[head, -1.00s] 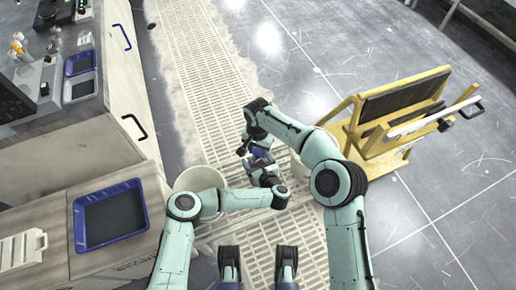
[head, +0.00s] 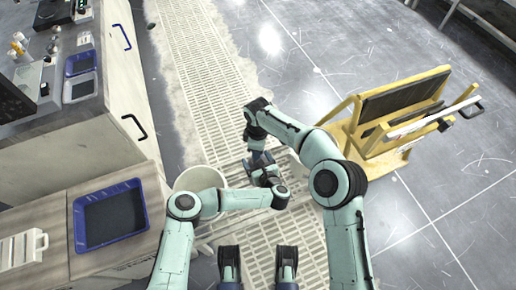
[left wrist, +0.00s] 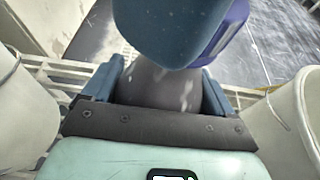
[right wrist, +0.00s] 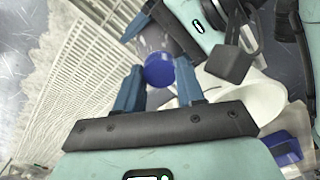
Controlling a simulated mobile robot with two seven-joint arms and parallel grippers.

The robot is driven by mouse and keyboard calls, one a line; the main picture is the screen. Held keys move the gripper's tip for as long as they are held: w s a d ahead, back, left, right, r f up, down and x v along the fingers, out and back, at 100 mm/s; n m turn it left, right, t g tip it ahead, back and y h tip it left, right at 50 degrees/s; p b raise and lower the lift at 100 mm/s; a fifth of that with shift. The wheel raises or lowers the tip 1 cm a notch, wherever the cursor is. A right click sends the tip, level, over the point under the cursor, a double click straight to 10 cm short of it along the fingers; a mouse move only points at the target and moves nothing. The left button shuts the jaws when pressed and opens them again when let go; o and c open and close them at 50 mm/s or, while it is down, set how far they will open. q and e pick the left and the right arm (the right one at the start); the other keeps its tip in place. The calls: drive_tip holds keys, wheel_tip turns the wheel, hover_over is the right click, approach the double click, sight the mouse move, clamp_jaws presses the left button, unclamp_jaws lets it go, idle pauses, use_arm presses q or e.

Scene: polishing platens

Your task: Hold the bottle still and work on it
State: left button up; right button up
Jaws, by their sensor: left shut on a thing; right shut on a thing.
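My left gripper (head: 262,168) is low over the floor grating, shut on the bottle. In the left wrist view a grey, speckled surface, seemingly the bottle (left wrist: 160,88), lies between its fingers. A large blue shape hides much of the upper part; I cannot tell whether it is a finger of my other gripper. In the right wrist view my right gripper (right wrist: 160,78) is shut on the bottle's round blue cap (right wrist: 158,72), and the pale bottle body shows just beyond it, beside my left gripper. In the head view the arms hide the bottle.
White buckets (head: 198,180) stand close on both sides of the grippers. A yellow cart (head: 385,130) is at the right. A bench with a blue tray (head: 110,215) runs along the left. The grating (head: 205,60) is clear farther ahead.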

drive_tip(key=n, duration=0.6)
drive_tip(key=shift+n, duration=0.4)
drive_tip(key=n, duration=1.9)
drive_tip(key=shift+s, duration=0.1)
drive_tip(key=shift+n, duration=0.7)
drive_tip(key=shift+r, duration=0.1)
drive_tip(key=o, duration=1.2)
drive_tip(key=shift+c, duration=0.2)
